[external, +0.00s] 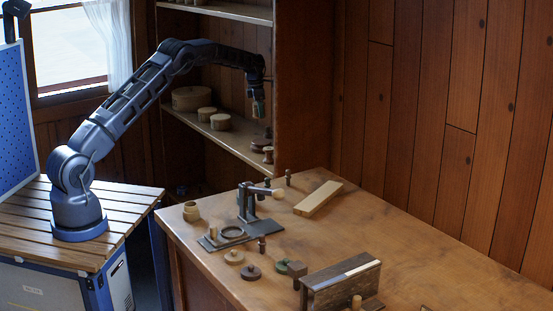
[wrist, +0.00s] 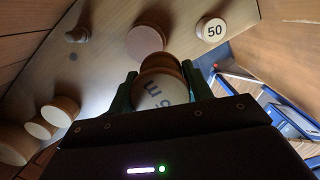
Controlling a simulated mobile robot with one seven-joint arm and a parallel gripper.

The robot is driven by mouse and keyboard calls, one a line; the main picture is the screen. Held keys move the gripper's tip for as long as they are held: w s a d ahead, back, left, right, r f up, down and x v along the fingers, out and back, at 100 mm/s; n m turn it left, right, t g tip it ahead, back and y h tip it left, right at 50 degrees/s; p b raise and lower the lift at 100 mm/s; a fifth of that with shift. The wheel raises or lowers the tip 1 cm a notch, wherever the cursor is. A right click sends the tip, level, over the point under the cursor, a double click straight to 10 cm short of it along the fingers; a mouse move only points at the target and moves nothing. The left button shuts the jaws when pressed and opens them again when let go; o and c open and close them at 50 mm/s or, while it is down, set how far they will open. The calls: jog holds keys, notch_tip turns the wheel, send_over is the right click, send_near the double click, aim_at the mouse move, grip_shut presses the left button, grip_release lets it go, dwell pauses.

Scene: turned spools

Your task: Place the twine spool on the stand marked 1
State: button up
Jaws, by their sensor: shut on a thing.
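My gripper (external: 258,106) is at the shelf unit, above the middle shelf, at the end of my stretched-out arm. In the wrist view my gripper (wrist: 160,80) has its green fingers on both sides of a turned wooden piece (wrist: 162,90) and is shut on it. This piece has a pale round end with dark marks, partly hidden by the gripper body; an "m" seems to show. I cannot tell whether it is the twine spool. No stand with a readable 1 shows in either view.
The middle shelf (external: 240,138) holds several round wooden boxes (external: 192,98) and small dark turned pieces (external: 259,145). The workbench (external: 430,250) has clear room at right.

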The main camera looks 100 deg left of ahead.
aim_at(261, 144)
notch_tip(261, 144, down, 12)
jog(key=shift+f, duration=0.15)
dwell(0.4)
jog(key=shift+f, duration=0.2)
jog(key=o, duration=1)
jog(key=shift+r, duration=0.1)
jog(key=r, duration=0.4)
jog(key=s+r, duration=0.1)
jog(key=r, duration=0.7)
jog(key=shift+s+d, duration=0.15)
jog(key=shift+d, duration=0.2)
